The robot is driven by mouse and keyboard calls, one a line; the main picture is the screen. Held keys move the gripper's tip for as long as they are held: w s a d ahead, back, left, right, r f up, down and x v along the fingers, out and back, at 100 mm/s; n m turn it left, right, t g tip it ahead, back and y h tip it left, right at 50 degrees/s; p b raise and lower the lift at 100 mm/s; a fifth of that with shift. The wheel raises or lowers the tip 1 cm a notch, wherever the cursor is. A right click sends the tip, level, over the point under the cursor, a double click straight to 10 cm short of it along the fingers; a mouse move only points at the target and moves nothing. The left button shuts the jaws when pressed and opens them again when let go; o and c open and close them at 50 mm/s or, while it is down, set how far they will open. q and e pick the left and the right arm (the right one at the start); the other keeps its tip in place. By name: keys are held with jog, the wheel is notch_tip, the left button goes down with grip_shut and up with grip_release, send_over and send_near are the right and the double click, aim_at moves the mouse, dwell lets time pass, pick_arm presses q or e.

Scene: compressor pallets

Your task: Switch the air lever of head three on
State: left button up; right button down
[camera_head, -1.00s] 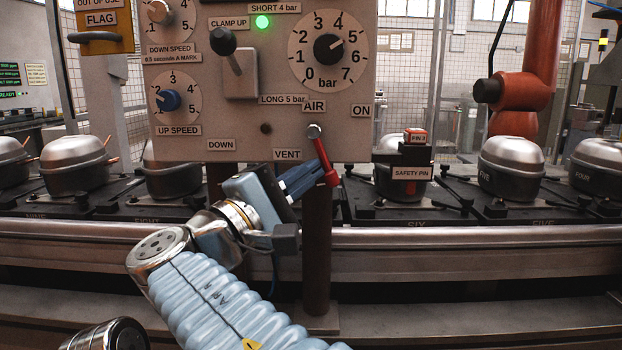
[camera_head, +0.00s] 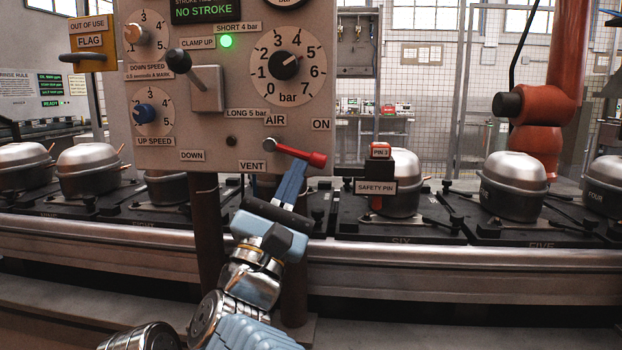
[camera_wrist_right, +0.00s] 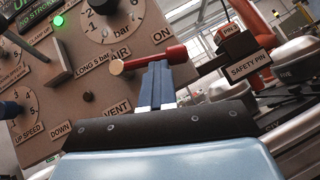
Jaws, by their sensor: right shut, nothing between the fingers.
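The red air lever (camera_head: 308,156) is on the grey control panel (camera_head: 215,150), between the AIR, VENT and ON labels. Its silver pivot is at the left, and its red handle points right and slightly down, a little below the ON label (camera_head: 321,125). In the wrist view the lever (camera_wrist_right: 172,55) runs across the picture, pivot at left. My right gripper (camera_head: 296,168) is shut and empty. Its blue fingertips (camera_wrist_right: 157,68) are right under the lever handle and seem to touch it from below. My left gripper is not in view.
A safety pin block (camera_head: 377,187) with a red PIN 3 top stands right of the lever. A clamp lever with a black knob (camera_head: 178,57) and dials stick out of the panel. Compressors (camera_head: 513,185) stand on dark pallets along a metal rail (camera_head: 450,255). A green lamp (camera_head: 226,41) is lit.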

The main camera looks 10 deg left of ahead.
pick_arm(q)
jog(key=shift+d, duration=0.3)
pick_arm(e)
jog(key=shift+w+d+r, duration=0.1)
jog(key=shift+d+r, duration=0.55)
jog(key=shift+d, duration=0.1)
